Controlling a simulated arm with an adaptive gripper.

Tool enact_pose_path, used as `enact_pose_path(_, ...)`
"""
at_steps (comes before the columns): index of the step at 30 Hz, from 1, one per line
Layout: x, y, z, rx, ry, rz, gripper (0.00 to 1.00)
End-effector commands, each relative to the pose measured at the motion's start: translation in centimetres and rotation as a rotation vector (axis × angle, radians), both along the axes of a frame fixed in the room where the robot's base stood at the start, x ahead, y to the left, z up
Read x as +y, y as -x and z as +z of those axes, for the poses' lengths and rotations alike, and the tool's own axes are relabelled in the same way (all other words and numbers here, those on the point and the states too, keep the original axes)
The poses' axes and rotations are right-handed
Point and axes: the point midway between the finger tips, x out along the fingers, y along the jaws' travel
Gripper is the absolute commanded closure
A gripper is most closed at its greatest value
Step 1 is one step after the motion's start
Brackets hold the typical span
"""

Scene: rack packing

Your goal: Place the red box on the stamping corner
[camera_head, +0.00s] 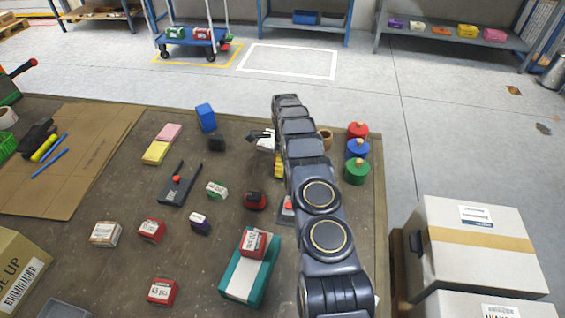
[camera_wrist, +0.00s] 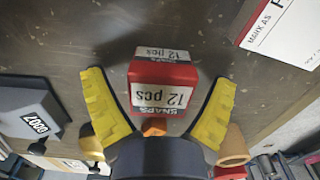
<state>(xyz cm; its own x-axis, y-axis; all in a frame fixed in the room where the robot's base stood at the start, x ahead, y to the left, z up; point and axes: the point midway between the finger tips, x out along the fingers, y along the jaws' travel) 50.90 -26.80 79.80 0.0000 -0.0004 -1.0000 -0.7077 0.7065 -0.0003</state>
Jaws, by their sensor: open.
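A red box (camera_wrist: 163,95) with a white label reading "SNAPS 12 pcs" stands between the two yellow fingers of my gripper (camera_wrist: 160,100) in the wrist view. The fingers are spread wide, with a gap on each side of the box. In the head view, my arm hides most of my gripper; a bit of yellow finger (camera_head: 278,167) shows left of the arm. I cannot match this box to one in the head view. A dark fixture with two raised arms and a red knob (camera_head: 176,187) lies left of centre; I cannot tell whether it is the stamping corner.
A red box (camera_head: 253,243) sits on a teal tray (camera_head: 231,272). Coloured round pieces (camera_head: 357,150) stand at the right edge.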

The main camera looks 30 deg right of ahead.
Motion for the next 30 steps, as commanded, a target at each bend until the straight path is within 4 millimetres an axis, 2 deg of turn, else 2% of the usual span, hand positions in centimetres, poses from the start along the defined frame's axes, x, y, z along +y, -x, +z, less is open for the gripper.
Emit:
enact_pose_path(4,0.0,0.0,0.5,-0.001,0.001,0.0,0.14)
enact_pose_path(8,0.0,-0.1,1.9,-0.002,0.002,0.0,0.14)
enact_pose_path(11,0.0,-0.1,3.5,-0.001,0.001,0.001,0.14)
enact_pose_path(21,0.0,-0.1,10.7,-0.004,0.002,0.001,0.14)
enact_pose_path(24,0.0,-0.1,11.8,-0.004,0.002,0.0,0.14)
enact_pose_path(30,0.3,0.0,12.7,0.001,-0.001,0.016,0.14)
